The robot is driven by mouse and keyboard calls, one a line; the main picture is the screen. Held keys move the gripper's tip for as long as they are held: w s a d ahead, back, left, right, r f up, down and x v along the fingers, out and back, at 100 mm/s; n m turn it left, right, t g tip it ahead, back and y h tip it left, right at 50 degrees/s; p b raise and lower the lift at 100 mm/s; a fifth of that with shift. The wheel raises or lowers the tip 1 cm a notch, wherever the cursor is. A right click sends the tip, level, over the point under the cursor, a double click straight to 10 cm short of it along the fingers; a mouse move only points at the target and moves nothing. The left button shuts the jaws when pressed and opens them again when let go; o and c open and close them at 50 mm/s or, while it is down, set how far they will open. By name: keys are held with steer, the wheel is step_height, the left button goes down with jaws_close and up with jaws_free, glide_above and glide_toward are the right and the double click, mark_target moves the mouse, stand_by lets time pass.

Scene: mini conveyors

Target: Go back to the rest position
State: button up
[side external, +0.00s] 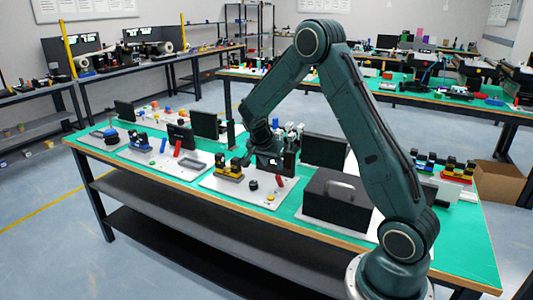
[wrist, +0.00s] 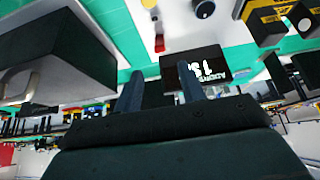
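My gripper (wrist: 160,85) shows in the wrist view with its two dark fingers apart and nothing held between them. In the side external view my arm is bent in an arch, and its end hangs low over the middle of the green table (side external: 285,226). A small black display (wrist: 210,66) with white text stands just beyond the fingers in the wrist view. A yellow and black mini conveyor (side external: 229,168) sits on a pale board (side external: 235,189) to the left of my gripper. The fingertips are hard to make out in the side view.
A black box with a grey handle (side external: 322,205) stands right of my gripper; it also shows in the wrist view (wrist: 75,50). A dark monitor (side external: 324,150) stands behind it. More boards with small devices lie to the left. The space above the table looks free.

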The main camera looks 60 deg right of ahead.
steer(key=shift+a+r, duration=0.2)
steer(key=shift+r, duration=0.05)
steer(key=s+a+r+n+t+y, duration=0.1)
steer(key=s+a+r+n+t, duration=0.2)
steer(key=a+r, duration=0.4)
steer(key=s+a+r+n+y, duration=0.2)
steer(key=s+a+r+n, duration=0.25)
steer(key=a+r, duration=0.25)
steer(key=s+a+r+n+t+y, duration=0.2)
steer(key=s+a+n, duration=0.8)
steer(key=s, duration=0.5)
steer(key=a+r+y, duration=0.1)
steer(key=a+r, duration=0.1)
steer(key=shift+a+t, duration=0.3)
steer(key=shift+n, duration=0.25)
